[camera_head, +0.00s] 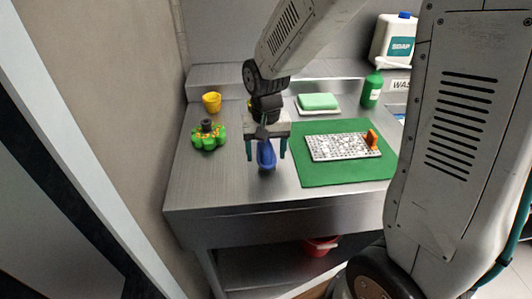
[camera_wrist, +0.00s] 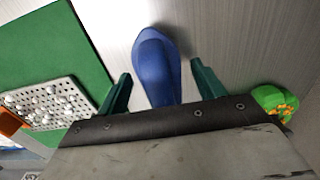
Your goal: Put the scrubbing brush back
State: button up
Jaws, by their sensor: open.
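A blue, rounded, elongated object (camera_head: 266,155), which may be the scrubbing brush, is at the steel counter, left of the green mat. It also shows in the wrist view (camera_wrist: 156,68), between my fingers; its far end is hidden behind my gripper. My gripper (camera_head: 266,153) points down with one dark green finger on each side of it. The fingers are open, with a visible gap to the blue object on both sides in the wrist view (camera_wrist: 160,75). I cannot tell whether it rests on the counter or how its bristles face.
A green lobed item with a dark knob (camera_head: 208,134) and a yellow cup (camera_head: 211,102) stand left. Right are the green mat (camera_head: 325,177), a perforated white tray (camera_head: 342,147) with an orange piece, a green sponge (camera_head: 319,101), a green bottle (camera_head: 372,90) and a soap jug (camera_head: 396,44).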

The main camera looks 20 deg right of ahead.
aim_at(266, 144)
notch_tip(266, 144, up, 11)
jog(key=shift+r, duration=0.2)
jog(key=s+d+r+n, duration=0.1)
jog(key=s+r, duration=0.1)
jog(key=s, duration=0.9)
jog(key=s+d+r+n+t, duration=0.1)
jog(key=s+d+r+n, duration=0.1)
jog(key=s, duration=0.9)
jog(key=shift+n, duration=0.3)
